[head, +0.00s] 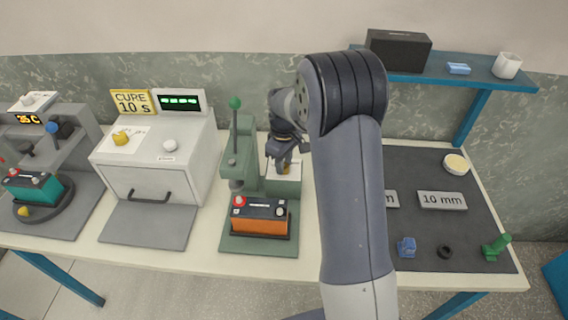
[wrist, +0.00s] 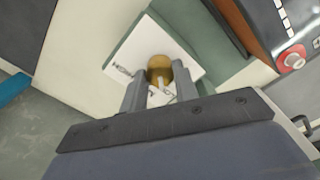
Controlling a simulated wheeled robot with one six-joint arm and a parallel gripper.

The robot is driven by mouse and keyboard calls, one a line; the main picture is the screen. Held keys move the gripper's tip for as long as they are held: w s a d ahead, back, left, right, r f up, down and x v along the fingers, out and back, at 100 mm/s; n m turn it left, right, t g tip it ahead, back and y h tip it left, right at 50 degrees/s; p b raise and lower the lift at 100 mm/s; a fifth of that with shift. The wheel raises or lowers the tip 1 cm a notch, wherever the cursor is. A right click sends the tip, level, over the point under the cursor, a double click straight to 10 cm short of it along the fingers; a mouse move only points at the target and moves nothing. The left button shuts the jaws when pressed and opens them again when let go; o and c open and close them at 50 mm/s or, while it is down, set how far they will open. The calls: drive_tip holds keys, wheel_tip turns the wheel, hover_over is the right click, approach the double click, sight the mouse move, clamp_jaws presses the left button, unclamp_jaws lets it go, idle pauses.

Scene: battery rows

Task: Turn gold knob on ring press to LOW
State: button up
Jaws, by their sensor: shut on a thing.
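The ring press (head: 243,150) is a green stand with a green-balled lever, left of my arm in the head view. Its white dial plate (head: 295,172) sits at the right of the column. The gold knob (wrist: 160,67) stands on this plate (wrist: 191,69) in the wrist view. In the head view, my gripper (head: 284,160) hides most of the knob. My gripper (wrist: 160,84) is shut on the gold knob, with one finger on each side. A word that looks like HIGH shows left of the knob. The LOW mark and the knob's pointing direction cannot be made out.
An orange and black battery (head: 260,217) sits on the press base, close to the gripper. A white cure oven (head: 160,165) with another gold knob (head: 121,138) stands to the left. A dark mat (head: 430,235) with small parts lies to the right.

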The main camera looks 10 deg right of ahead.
drive_tip(key=shift+n, duration=0.8)
drive_tip(key=o, duration=1)
drive_tip(key=shift+c, duration=0.2)
wheel_tip(320, 180, up, 11)
drive_tip(key=b, duration=0.1)
drive_tip(key=shift+f, duration=0.1)
wheel_tip(320, 180, down, 11)
drive_tip(key=shift+r+p, duration=0.2)
drive_tip(key=shift+p, duration=0.2)
drive_tip(key=shift+f, duration=0.1)
